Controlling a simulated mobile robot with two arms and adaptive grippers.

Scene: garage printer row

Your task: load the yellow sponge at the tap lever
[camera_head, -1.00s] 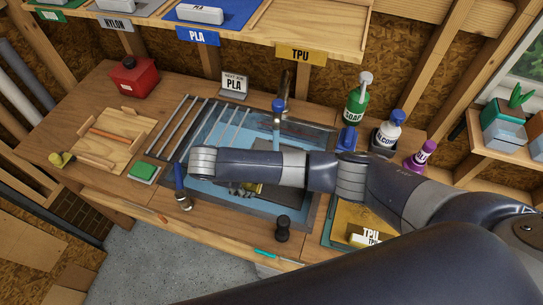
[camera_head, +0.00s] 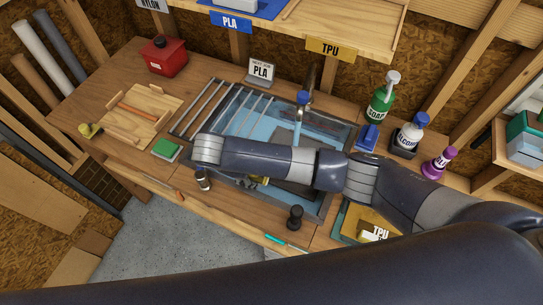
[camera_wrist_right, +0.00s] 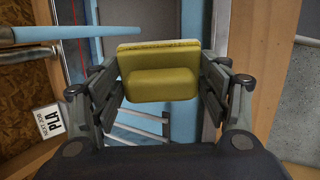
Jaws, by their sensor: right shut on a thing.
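The yellow sponge (camera_wrist_right: 158,82) sits between the fingers of my right gripper (camera_wrist_right: 160,70), which is shut on it. In the head view my own forearm hides most of this gripper; a small yellow patch of the sponge (camera_head: 262,181) shows below the arm, over the sink (camera_head: 330,187). The tap has a blue lever top (camera_head: 303,97) and stands at the sink's back edge, with a pale blue stream below it. In the wrist view the stream (camera_wrist_right: 75,33) is beyond the sponge to the left, apart from it. My left gripper is not in view.
A rod rack (camera_head: 215,108) spans the sink's left part. A green soap bottle (camera_head: 381,103), a blue-capped bottle (camera_head: 408,134) and a purple bottle (camera_head: 439,163) stand to the right. A green sponge (camera_head: 166,149) and a black knob (camera_head: 295,217) are near the front edge.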

